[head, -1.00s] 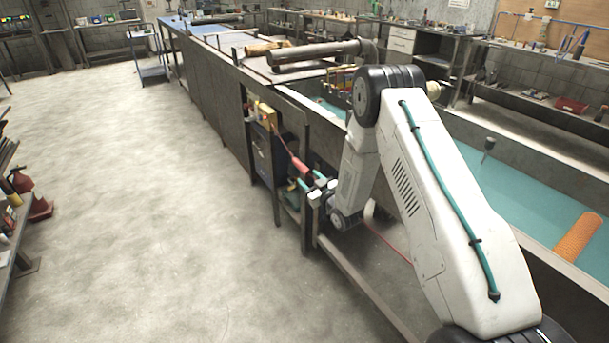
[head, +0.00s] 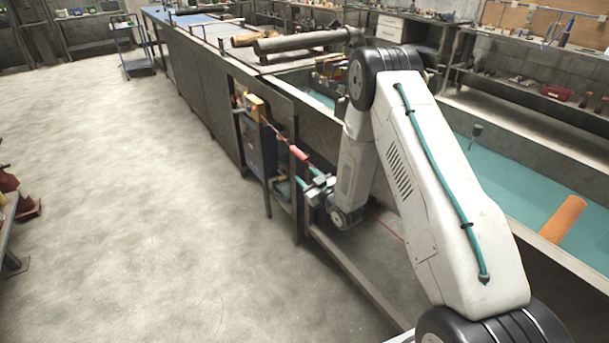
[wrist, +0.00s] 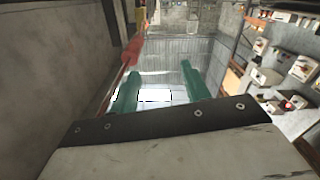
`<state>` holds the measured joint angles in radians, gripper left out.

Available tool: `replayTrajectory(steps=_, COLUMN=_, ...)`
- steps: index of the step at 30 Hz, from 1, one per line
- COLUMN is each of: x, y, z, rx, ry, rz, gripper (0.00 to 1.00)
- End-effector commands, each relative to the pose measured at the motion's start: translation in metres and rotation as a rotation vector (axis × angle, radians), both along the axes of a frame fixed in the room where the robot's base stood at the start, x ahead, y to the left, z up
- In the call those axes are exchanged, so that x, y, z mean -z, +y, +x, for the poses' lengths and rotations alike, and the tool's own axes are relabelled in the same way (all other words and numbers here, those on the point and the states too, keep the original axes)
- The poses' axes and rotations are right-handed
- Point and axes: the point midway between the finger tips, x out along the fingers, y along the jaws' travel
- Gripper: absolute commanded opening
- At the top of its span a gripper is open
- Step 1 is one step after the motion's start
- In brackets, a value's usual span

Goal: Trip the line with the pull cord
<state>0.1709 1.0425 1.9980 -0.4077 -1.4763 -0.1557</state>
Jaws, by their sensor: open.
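The pull cord (head: 281,137) is a thin red line with a thicker red sleeve (head: 299,153). It slopes down from a yellow box (head: 255,106) on the side of the long bench toward my gripper (head: 303,177). A thin red stretch (head: 391,226) continues right of my arm. My gripper is open, with two teal fingers spread apart. In the wrist view, the cord (wrist: 113,84) and red sleeve (wrist: 132,50) lie left of and beyond the left finger, not between the fingers. The space between the fingertips (wrist: 159,68) looks empty. Whether the cord touches the left finger cannot be told.
A dark cabinet (head: 260,147) stands under the yellow box, close to my gripper. The bench frame's low rail (head: 352,275) runs along below my arm. Open concrete floor is left.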

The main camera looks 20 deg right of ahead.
Motion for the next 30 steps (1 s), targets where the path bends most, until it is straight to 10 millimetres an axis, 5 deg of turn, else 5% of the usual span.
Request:
replayTrajectory(steps=21, x=0.000, y=-0.012, z=-0.048, rx=0.002, ry=-0.001, rz=-0.001, gripper=0.47)
replayTrajectory(steps=30, x=0.000, y=-0.013, z=-0.053, rx=0.001, ry=0.000, rz=0.000, gripper=0.47)
